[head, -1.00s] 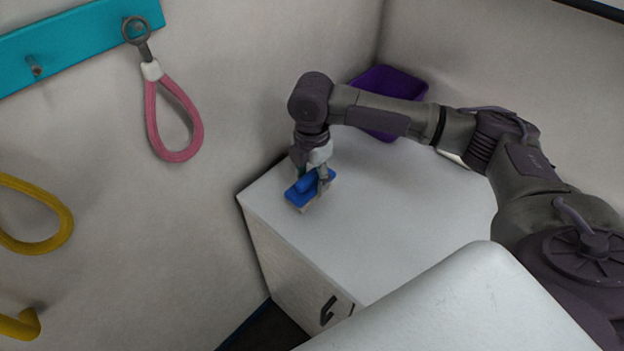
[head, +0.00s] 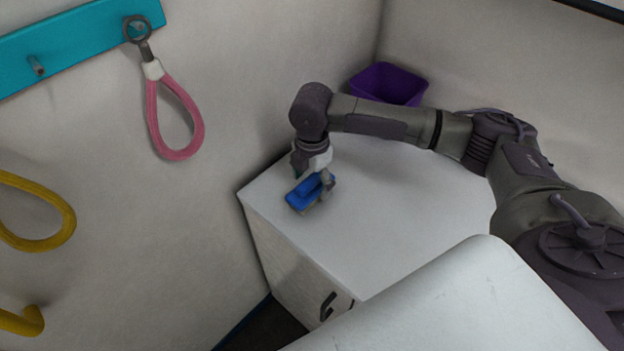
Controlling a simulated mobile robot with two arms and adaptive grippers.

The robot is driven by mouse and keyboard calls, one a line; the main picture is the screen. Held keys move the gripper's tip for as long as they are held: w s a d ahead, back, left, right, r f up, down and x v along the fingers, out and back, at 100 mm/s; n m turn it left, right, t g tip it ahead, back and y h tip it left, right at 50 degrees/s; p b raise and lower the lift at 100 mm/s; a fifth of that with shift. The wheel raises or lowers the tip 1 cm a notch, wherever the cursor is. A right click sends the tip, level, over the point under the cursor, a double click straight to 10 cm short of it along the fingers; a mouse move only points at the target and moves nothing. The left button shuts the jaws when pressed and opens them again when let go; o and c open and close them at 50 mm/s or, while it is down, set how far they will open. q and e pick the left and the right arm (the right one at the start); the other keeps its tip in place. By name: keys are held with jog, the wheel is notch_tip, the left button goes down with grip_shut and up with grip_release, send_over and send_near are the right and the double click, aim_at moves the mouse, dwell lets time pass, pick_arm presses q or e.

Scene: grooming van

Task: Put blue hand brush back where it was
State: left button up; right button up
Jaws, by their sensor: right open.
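The blue hand brush (head: 303,194) is on the white cabinet top (head: 390,230), near its left corner by the wall. My right gripper (head: 318,180) points down at the brush from above, with its fingers around or just beside the brush's handle; the exact contact is hard to make out. The gripper is open. Part of the brush is hidden by the fingers. My left gripper is not in view.
A purple bin (head: 388,84) stands at the back of the cabinet top. A pink loop (head: 175,118) hangs from a teal rail (head: 80,40) on the left wall, above yellow loops (head: 38,240). A white surface (head: 450,310) fills the front. The cabinet top's middle is clear.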

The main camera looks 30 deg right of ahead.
aim_at(312, 177)
notch_tip(312, 177, up, 12)
jog(key=b, duration=0.2)
jog(key=shift+r, duration=0.2)
dwell(0.5)
